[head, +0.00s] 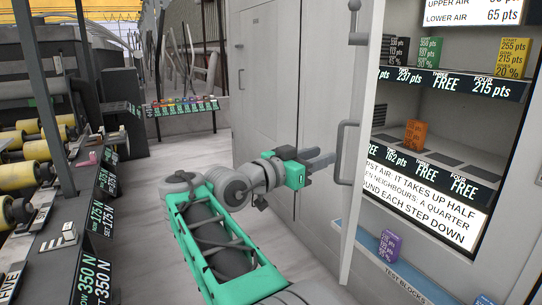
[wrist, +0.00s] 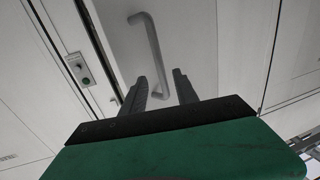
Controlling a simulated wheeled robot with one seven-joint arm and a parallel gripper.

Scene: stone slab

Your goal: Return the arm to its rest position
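My arm reaches forward from the bottom of the head view, in green and grey links, toward a pale cabinet door. My gripper (head: 322,160) is at its end, pointing right, near the grey bar handle (head: 341,152) of the open door (head: 362,130). In the wrist view my gripper (wrist: 160,76) has its two dark fingers apart, with nothing clamped between them. A grey bar handle (wrist: 148,45) shows beyond the fingers, its lower end between them in the picture. I cannot tell how much gap separates the fingers from the handle.
An open cabinet on the right has shelves with an orange block (head: 416,133), a green block (head: 429,51) and a yellow block (head: 513,57). A purple block (head: 389,245) sits on the blue-edged ledge. Yellow rollers (head: 40,150) line the left. Floor between is clear.

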